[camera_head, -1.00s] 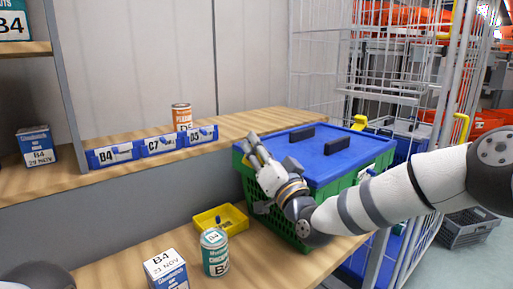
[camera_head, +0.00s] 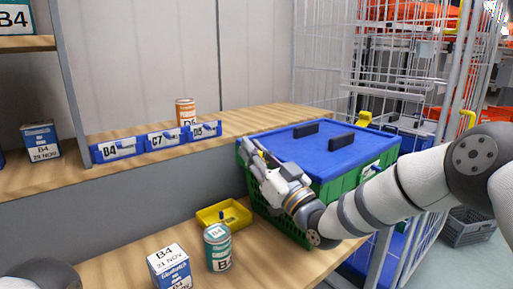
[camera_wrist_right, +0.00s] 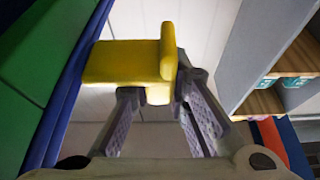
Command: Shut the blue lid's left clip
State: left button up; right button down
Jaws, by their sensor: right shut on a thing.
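The blue lid (camera_head: 318,150) lies on a green crate (camera_head: 345,187) on the bench. My right gripper (camera_head: 256,154) is at the crate's left side, by the lid's left edge. In the right wrist view its fingers (camera_wrist_right: 160,120) are shut on the yellow left clip (camera_wrist_right: 125,62), next to the blue lid edge (camera_wrist_right: 75,90). The gripper mostly hides this clip in the head view, so I cannot tell how far it is folded. Another yellow clip (camera_head: 364,118) stands up at the lid's right far side. My left gripper is out of view.
A yellow tray (camera_head: 236,222), a teal-labelled can (camera_head: 217,250) and a B4 box (camera_head: 169,266) stand on the bench left of the crate. Blue bins (camera_head: 165,139) line the shelf behind. A wire cage (camera_head: 400,80) stands right of the crate.

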jog(key=shift+s+a+f+n+g+y, duration=0.15)
jog(key=shift+n+g+y, duration=0.1)
jog(key=shift+n, duration=0.35)
jog(key=shift+w+f+n+g+y, duration=0.15)
jog(key=shift+n+y, duration=0.1)
jog(key=shift+n, duration=0.35)
jog(key=shift+s, duration=0.1)
jog(key=c, duration=1.5)
grip_release()
jog(key=v, duration=1.2)
jog(key=shift+f, duration=0.1)
